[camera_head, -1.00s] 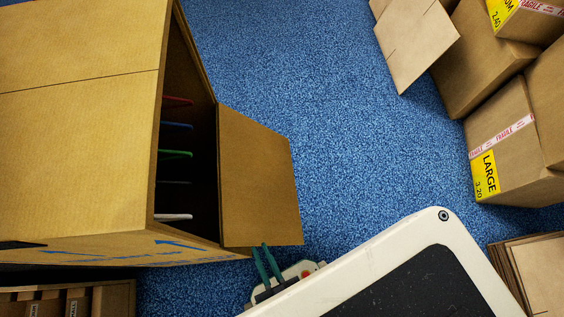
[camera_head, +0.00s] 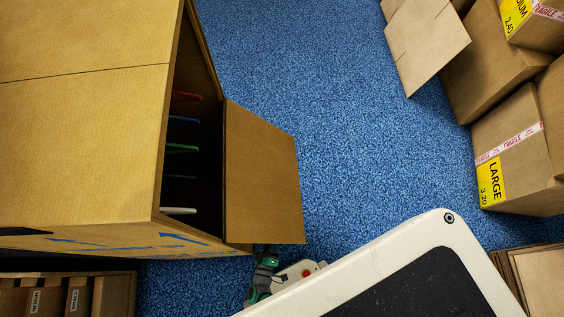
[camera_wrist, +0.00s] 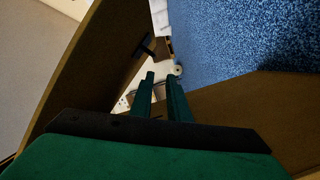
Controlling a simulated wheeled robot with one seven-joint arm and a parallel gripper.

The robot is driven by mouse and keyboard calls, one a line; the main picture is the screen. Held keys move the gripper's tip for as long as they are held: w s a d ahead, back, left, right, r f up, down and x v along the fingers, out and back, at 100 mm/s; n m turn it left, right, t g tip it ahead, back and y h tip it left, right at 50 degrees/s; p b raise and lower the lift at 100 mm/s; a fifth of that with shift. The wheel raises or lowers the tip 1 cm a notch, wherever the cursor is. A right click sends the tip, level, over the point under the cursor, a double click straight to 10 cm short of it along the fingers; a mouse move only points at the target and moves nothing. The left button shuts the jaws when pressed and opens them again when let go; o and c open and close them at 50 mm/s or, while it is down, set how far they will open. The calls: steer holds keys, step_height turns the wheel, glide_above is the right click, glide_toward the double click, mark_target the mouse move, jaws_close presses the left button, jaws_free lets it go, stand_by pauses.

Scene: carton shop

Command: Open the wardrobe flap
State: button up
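The wardrobe carton (camera_head: 85,120) is a large brown box at the left of the head view. Its open side shows a dark inside with several coloured hangers (camera_head: 183,149). The brown flap (camera_head: 262,180) stands swung outward along the right of the opening. My gripper (camera_head: 267,258) is at the flap's lower edge; its fingertips are partly hidden there. In the wrist view its two green fingers (camera_wrist: 160,85) are apart with nothing held between them. Brown cardboard panels lie on both sides of them; I cannot tell whether they touch.
Blue carpet (camera_head: 340,130) is clear to the right of the flap. Stacked cartons (camera_head: 520,140), one labelled LARGE, stand at the right. Flat cardboard (camera_head: 540,275) is at the lower right. A low box with compartments (camera_head: 110,295) is at the lower left.

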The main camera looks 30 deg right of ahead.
steer(key=w+d+n, duration=0.1)
steer(key=w+d, duration=0.3)
steer(key=w+d+n+h, duration=0.1)
steer(key=w+d+n, duration=0.1)
steer(key=w+d, duration=0.2)
steer(key=w+d+n+h, duration=0.1)
steer(key=w+d, duration=0.3)
steer(key=w, duration=0.1)
steer(key=shift+w+g, duration=0.3)
steer(key=shift+w, duration=0.05)
steer(key=shift+c, duration=0.2)
jaws_close()
steer(key=shift+w+f, duration=0.1)
stand_by(0.9)
